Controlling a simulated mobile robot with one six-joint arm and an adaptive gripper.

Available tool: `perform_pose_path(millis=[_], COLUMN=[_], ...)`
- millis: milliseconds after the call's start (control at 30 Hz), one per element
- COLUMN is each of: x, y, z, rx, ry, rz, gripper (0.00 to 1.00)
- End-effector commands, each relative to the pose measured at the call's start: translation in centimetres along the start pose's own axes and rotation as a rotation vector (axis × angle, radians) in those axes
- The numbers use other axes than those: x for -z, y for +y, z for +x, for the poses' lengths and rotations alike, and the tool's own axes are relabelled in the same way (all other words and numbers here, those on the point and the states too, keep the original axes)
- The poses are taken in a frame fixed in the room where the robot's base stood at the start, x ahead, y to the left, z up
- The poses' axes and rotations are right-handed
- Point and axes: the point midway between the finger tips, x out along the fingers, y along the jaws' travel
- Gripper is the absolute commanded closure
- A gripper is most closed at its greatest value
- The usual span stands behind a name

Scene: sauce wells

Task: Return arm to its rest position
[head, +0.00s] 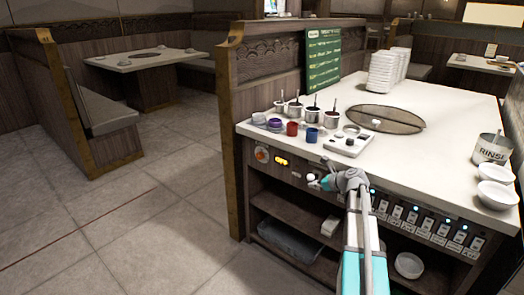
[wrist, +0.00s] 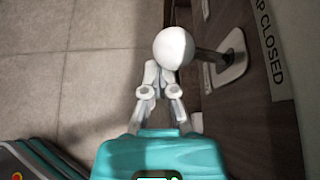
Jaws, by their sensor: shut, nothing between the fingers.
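My gripper (head: 324,183) is in front of the counter's dark front panel in the head view, with my arm reaching up to it from the bottom. In the wrist view, my gripper (wrist: 160,92) is shut and empty. A white ball knob on a lever (wrist: 173,47) stands just beyond the fingertips. Its stem comes out of a plate on the panel at right. I cannot tell whether the fingers touch the knob. The knob (head: 311,177) also shows beside my gripper in the head view.
The counter (head: 450,110) holds sauce wells with ladles (head: 313,112), coloured cups, stacked white plates (head: 388,70), a round grill and a rinse pot (head: 491,148). Lit switches line its front above open shelves. The tiled floor (head: 150,215) at left is clear.

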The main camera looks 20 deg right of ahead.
Motion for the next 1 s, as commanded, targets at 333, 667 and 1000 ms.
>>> perform_pose_path(millis=[333,667,1000], x=[-0.1,0.8,3.1], y=[2.0,11.0,22.1], z=[0.9,4.2,5.7], rx=[-0.030,-0.199,-0.515], ry=[0.031,0.183,0.323], rz=[-0.093,-0.552,-1.202], gripper=[1.00,1.00,1.00])
